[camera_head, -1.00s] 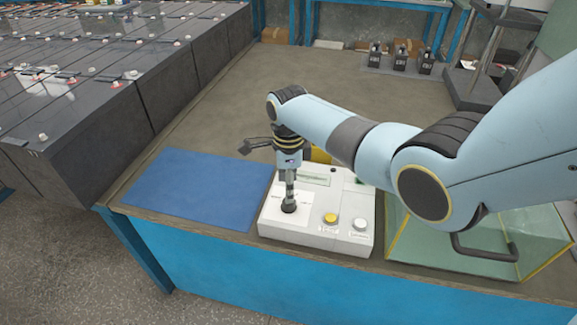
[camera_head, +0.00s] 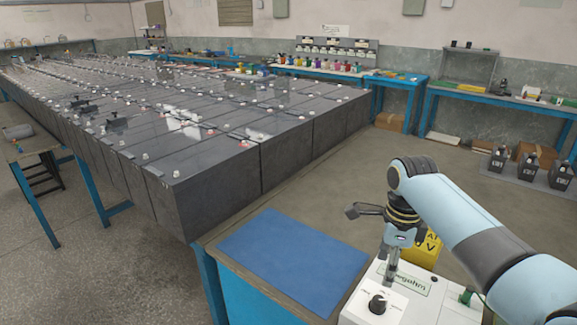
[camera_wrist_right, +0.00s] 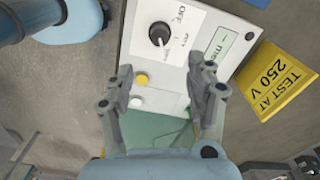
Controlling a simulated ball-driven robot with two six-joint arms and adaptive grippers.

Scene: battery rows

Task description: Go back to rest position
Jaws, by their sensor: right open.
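My right gripper (camera_head: 390,280) points down over the white tester box (camera_head: 415,299). In the head view its fingers overlap, and their tips show just above and behind the black knob (camera_head: 377,303). In the right wrist view the gripper (camera_wrist_right: 167,85) is open, with its two fingers apart and nothing between them. The knob (camera_wrist_right: 159,33) shows there beyond the fingertips, apart from them, on the white panel marked OFF. A yellow button (camera_wrist_right: 141,79) and a white button (camera_wrist_right: 136,101) also show. My left gripper is not in view.
A blue mat (camera_head: 292,258) lies left of the box on the table. A yellow "TEST AT 250 V" sign (camera_wrist_right: 272,80) stands beside the box. Rows of dark batteries (camera_head: 215,180) fill the left.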

